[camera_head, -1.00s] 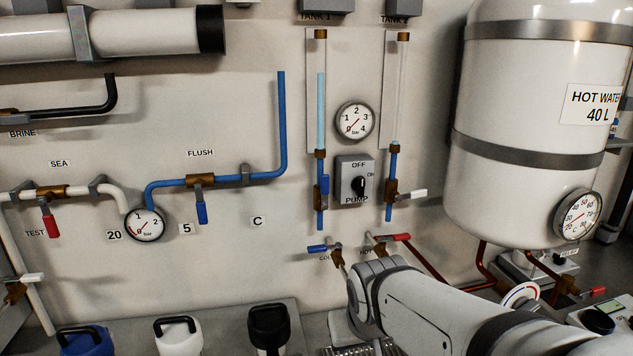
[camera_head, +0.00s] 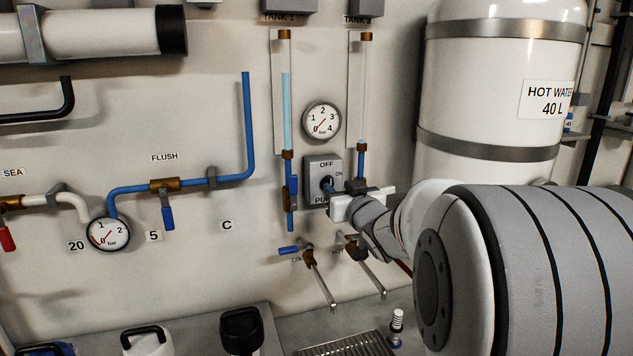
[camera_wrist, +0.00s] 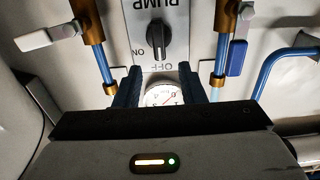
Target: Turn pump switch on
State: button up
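The pump switch is a grey box (camera_head: 314,166) on the wall with OFF, ON and PUMP labels and a black knob (camera_head: 326,183). In the wrist view the box appears upside down, and its knob (camera_wrist: 157,38) stands roughly in line with the OFF mark; ON is off to one side. My gripper (camera_head: 331,190) is close to the switch in the head view and hides part of the PUMP label. In the wrist view my gripper (camera_wrist: 160,72) is open, its two dark fingers apart and nothing between them. The knob appears beyond the fingertips; I cannot tell whether they touch the box.
Two tank tubes flank the switch, with a blue-handled valve (camera_head: 292,188) on the left one. A round gauge (camera_head: 322,120) sits above the switch. Below are the taps, one with a blue handle (camera_head: 289,250). The hot water tank (camera_head: 480,90) is at right.

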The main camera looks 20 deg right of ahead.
aim_at(331, 180)
jog(key=w, duration=0.5)
jog(key=shift+w, duration=0.2)
jog(key=shift+c, duration=0.6)
grip_shut()
